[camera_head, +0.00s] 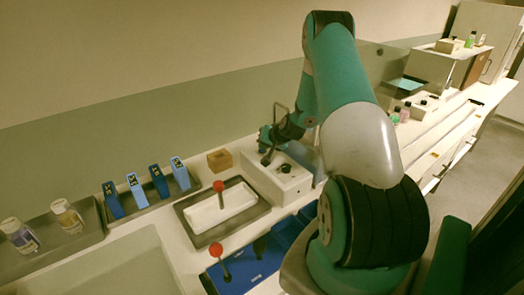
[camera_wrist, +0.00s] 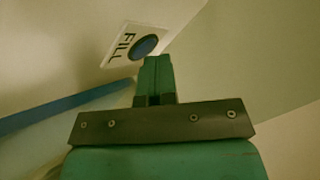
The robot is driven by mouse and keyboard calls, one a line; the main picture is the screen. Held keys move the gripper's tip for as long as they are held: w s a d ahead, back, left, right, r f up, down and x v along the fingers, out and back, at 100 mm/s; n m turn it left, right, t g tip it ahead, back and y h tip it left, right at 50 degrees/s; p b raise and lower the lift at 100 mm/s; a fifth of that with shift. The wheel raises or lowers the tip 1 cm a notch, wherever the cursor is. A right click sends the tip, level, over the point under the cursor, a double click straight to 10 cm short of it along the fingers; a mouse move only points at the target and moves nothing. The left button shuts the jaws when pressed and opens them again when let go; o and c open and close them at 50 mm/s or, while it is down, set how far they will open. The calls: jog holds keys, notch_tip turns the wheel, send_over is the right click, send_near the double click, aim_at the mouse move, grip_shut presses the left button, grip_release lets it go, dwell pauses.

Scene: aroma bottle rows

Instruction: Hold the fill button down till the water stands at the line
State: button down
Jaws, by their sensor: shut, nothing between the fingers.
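The fill button is a round blue button (camera_wrist: 145,46) on a white plate marked FILL (camera_wrist: 118,52), at the top of the wrist view. My gripper (camera_wrist: 157,62) is shut and empty, its tips at the button's lower right edge in that view. I cannot tell whether they touch or press it. In the head view my gripper (camera_head: 266,138) is small and dark, above a white box (camera_head: 272,182) with black parts on top. A blue band (camera_wrist: 62,108) crosses the left of the wrist view above a pale area. I cannot make out a water level or line.
A grey tray with a white block (camera_head: 222,208) stands left of the white box, and a small wooden block (camera_head: 220,160) is behind. Several blue holders (camera_head: 159,181) and two bottles (camera_head: 68,215) are further left.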

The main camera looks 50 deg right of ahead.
jog(key=shift+r, duration=0.1)
jog(key=shift+r+p, duration=0.45)
jog(key=shift+r, duration=0.25)
jog(key=shift+r, duration=0.1)
jog(key=shift+r+p, duration=1.5)
jog(key=shift+r, duration=0.9)
